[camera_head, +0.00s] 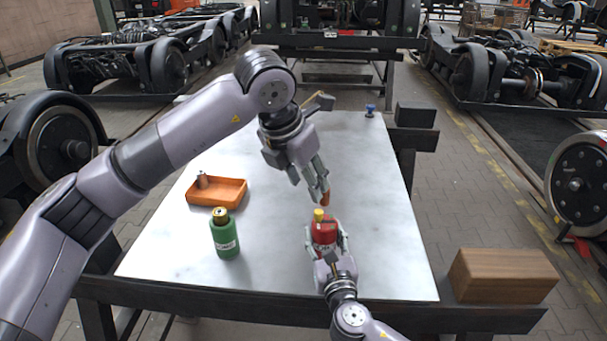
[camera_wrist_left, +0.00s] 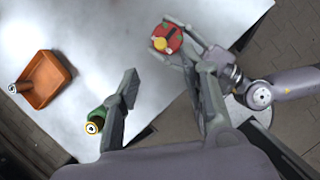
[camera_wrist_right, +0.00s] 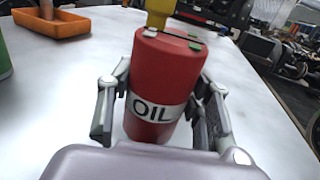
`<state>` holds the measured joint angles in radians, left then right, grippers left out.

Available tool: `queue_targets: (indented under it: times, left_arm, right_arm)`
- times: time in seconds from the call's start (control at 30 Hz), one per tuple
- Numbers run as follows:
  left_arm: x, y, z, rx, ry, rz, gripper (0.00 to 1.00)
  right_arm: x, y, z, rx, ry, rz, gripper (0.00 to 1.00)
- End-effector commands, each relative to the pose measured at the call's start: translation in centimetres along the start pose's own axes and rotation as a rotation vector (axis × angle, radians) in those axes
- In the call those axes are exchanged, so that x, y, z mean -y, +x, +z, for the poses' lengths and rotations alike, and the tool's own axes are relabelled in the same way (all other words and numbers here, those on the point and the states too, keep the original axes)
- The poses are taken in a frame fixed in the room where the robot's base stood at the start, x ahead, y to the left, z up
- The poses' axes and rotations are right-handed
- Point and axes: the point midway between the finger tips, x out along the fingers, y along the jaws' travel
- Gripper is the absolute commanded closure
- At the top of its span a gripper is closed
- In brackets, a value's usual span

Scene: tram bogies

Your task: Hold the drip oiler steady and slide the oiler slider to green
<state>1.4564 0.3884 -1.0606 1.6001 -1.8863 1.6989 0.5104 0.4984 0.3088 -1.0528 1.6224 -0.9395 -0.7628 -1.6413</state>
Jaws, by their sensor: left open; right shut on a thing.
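The drip oiler (camera_head: 324,233) is a red cylinder with a yellow top piece, standing upright near the table's front. Its white OIL label shows in the right wrist view (camera_wrist_right: 155,107). A dark slot with small light and green marks is on its top; the slider's position is unclear. My right gripper (camera_head: 326,243) is shut on the oiler, with a finger on each side. My left gripper (camera_head: 320,188) is open and empty, above and behind the oiler, apart from it. The oiler's top (camera_wrist_left: 166,39) shows beyond its fingers in the left wrist view.
A green bottle (camera_head: 225,240) stands left of the oiler. An orange tray (camera_head: 229,193) holding a small cylinder lies behind it. A small blue item (camera_head: 370,110) is at the far right. A wooden block (camera_head: 503,276) is beyond the right edge. The table's right side is clear.

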Motion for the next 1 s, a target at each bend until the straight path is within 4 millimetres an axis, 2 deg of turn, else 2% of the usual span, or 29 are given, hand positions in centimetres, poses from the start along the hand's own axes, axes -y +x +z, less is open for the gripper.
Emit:
queue_targets:
  times: [0.3,0.5,0.7,1.0]
  left_arm:
    - [0.1,6.2,-0.1,-0.005,0.001,-0.003,0.6]
    - [0.1,9.1,-0.1,-0.003,0.002,-0.003,0.6]
    - [0.0,10.4,0.0,-0.001,0.003,-0.001,0.6]
    - [0.0,10.5,0.0,-0.001,0.003,-0.001,0.6]
  right_arm:
    - [0.0,0.0,0.0,0.0,0.0,0.0,0.85]
    - [0.0,0.0,0.0,0.0,0.0,0.0,0.85]
    - [0.0,0.0,0.0,0.0,0.0,0.0,0.85]
    - [0.0,0.0,0.0,0.0,0.0,0.0,0.85]
